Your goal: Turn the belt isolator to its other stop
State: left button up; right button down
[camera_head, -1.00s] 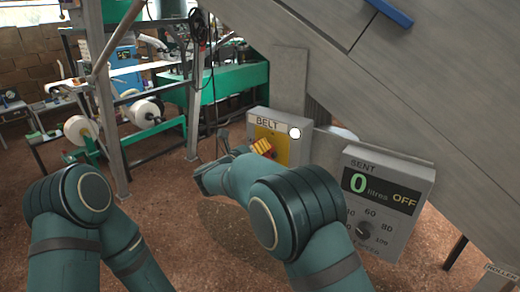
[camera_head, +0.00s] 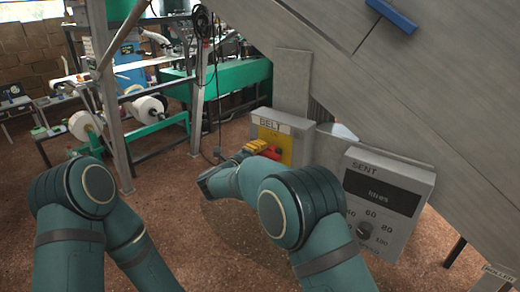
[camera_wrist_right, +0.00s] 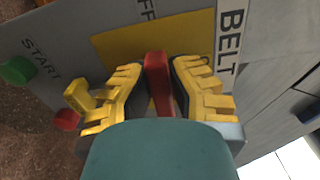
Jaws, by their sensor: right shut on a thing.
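The belt isolator has a red handle (camera_head: 273,152) on a yellow plate (camera_head: 286,143), on the grey box marked BELT (camera_head: 300,128). In the right wrist view the red handle (camera_wrist_right: 159,84) stands between the yellow ribbed fingers of my right gripper (camera_wrist_right: 157,68), which is shut on it. In the head view my right gripper (camera_head: 258,148) is at the front of the box and partly covers the plate. Only part of an "OFF" mark shows beside the plate. My left arm shows at the left, but its gripper is out of view.
The SENT box (camera_head: 350,163), with a dark display and a dial (camera_head: 364,230), stands right of the BELT box. A green START button (camera_wrist_right: 17,70) and a red button (camera_wrist_right: 67,120) are near my fingers. A sloping grey panel (camera_head: 430,90) hangs above.

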jog(key=shift+w+d+r+n, duration=0.1)
jog(key=shift+d+n, duration=0.15)
jog(key=shift+n, duration=0.15)
jog(key=c, duration=0.9)
grip_release()
jog(key=shift+d, duration=0.1)
jog(key=shift+a, duration=0.2)
jog(key=shift+a, duration=0.1)
jog(key=v, duration=1.1)
jog(key=shift+s, duration=0.4)
jog(key=shift+a, duration=0.1)
